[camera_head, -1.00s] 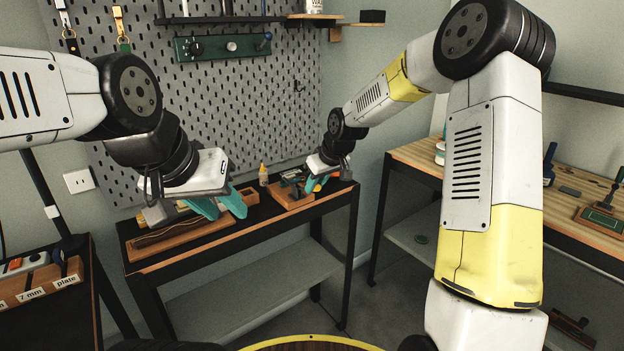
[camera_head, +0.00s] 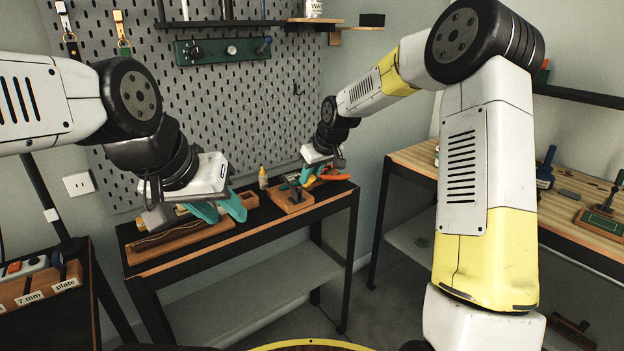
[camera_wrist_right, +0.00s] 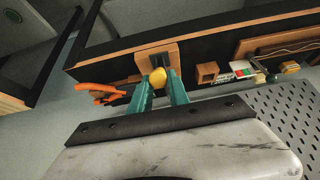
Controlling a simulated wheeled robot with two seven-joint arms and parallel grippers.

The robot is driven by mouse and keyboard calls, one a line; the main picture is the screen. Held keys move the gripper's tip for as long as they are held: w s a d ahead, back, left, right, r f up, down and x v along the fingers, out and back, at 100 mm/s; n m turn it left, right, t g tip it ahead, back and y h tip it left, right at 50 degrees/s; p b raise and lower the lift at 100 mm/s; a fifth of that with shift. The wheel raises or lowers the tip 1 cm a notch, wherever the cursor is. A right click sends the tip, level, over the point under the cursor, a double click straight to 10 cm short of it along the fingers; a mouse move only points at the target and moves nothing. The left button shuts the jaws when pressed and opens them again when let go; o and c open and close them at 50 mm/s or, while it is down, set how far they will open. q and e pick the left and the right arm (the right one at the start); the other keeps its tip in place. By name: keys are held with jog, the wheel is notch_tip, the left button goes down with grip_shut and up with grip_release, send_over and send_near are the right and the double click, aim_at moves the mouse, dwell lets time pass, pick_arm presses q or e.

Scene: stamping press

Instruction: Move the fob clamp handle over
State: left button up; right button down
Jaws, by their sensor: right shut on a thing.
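The fob clamp sits on a wooden block (camera_head: 292,201) at the right part of the black bench; it also shows in the right wrist view (camera_wrist_right: 145,58). A yellow knob (camera_wrist_right: 159,77), which looks like the end of the clamp handle, is between the teal fingertips of my right gripper (camera_wrist_right: 160,88). That gripper (camera_head: 309,176) is shut on it, above the block. The fingers and wrist hide much of the handle in the head view. My left gripper (camera_head: 220,208) is open and empty over the left part of the bench.
Orange-handled pliers (camera_head: 333,177) lie right of the clamp, close to my right gripper. A small glue bottle (camera_head: 263,178) and a wooden box (camera_head: 249,198) stand left of it. A wooden tray (camera_head: 172,241) lies under my left gripper. A pegboard (camera_head: 250,110) rises behind.

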jog(key=shift+w+a+r, duration=0.1)
jog(key=shift+w+r, duration=0.05)
jog(key=shift+r, duration=0.1)
jog(key=shift+w+a+r, duration=0.6)
jog(key=shift+w+r, duration=0.05)
jog(key=shift+w, duration=0.25)
jog(key=shift+w+a+r, duration=0.2)
jog(key=shift+w+a, duration=0.2)
jog(key=shift+w, duration=0.1)
jog(key=shift+w+a+r, duration=0.15)
jog(key=shift+w+a, duration=0.2)
jog(key=shift+w, duration=0.15)
jog(key=shift+w+a, duration=0.75)
jog(key=shift+w, duration=0.3)
